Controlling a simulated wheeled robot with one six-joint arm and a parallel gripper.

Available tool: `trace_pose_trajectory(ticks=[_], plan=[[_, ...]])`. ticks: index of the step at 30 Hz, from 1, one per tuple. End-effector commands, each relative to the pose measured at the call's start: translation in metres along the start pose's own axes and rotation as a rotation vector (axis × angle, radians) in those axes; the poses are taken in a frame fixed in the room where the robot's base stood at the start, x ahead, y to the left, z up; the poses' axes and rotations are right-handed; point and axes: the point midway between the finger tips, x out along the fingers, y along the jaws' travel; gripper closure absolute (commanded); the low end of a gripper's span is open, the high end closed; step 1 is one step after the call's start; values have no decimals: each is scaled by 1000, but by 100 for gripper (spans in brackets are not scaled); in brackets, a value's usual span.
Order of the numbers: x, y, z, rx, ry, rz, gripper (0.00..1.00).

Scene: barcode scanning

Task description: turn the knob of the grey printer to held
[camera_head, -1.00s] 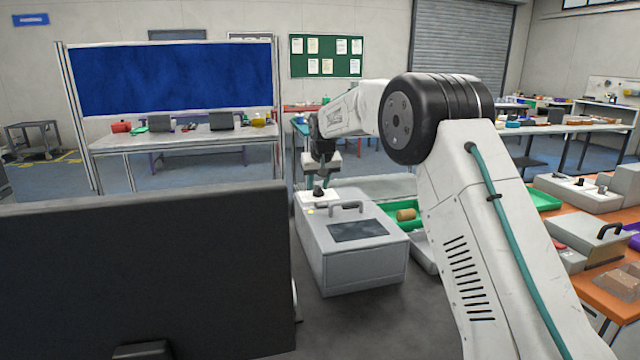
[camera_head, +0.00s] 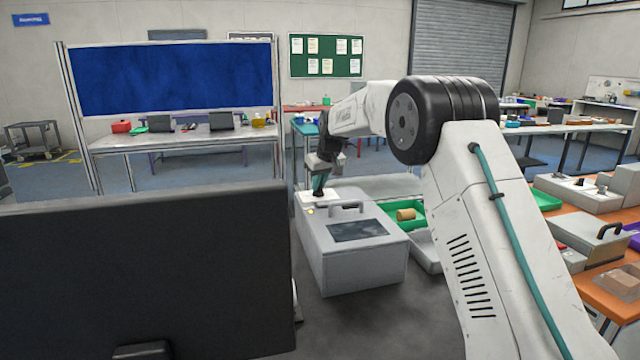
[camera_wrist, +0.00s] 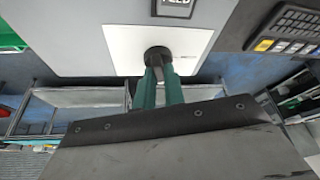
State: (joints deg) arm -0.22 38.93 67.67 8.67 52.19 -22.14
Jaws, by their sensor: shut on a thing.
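The grey printer (camera_head: 352,262) stands left of my arm in the head view, with a carry handle and a dark window on top. Its knob (camera_wrist: 157,54) is dark and round, on a white panel (camera_wrist: 120,45) that also shows at the printer's far end in the head view (camera_head: 309,198). A label above the knob is cut off by the wrist view's edge. My gripper (camera_wrist: 160,78) has green fingers and is shut on the knob. In the head view my gripper (camera_head: 319,187) stands tilted over the panel. The knob's pointer setting cannot be read.
A green tray (camera_head: 417,222) with a brown cylinder (camera_head: 406,214) sits right of the printer. A large dark panel (camera_head: 140,270) fills the lower left. An orange table (camera_head: 610,302) with more devices is at right. A keypad (camera_wrist: 290,35) shows in the wrist view.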

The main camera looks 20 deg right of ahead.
Motion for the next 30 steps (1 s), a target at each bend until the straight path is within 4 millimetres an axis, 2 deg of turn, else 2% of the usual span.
trace_pose_trajectory(ticks=[30], plan=[[2, 7, -2, -880, -2, -367, 100]])
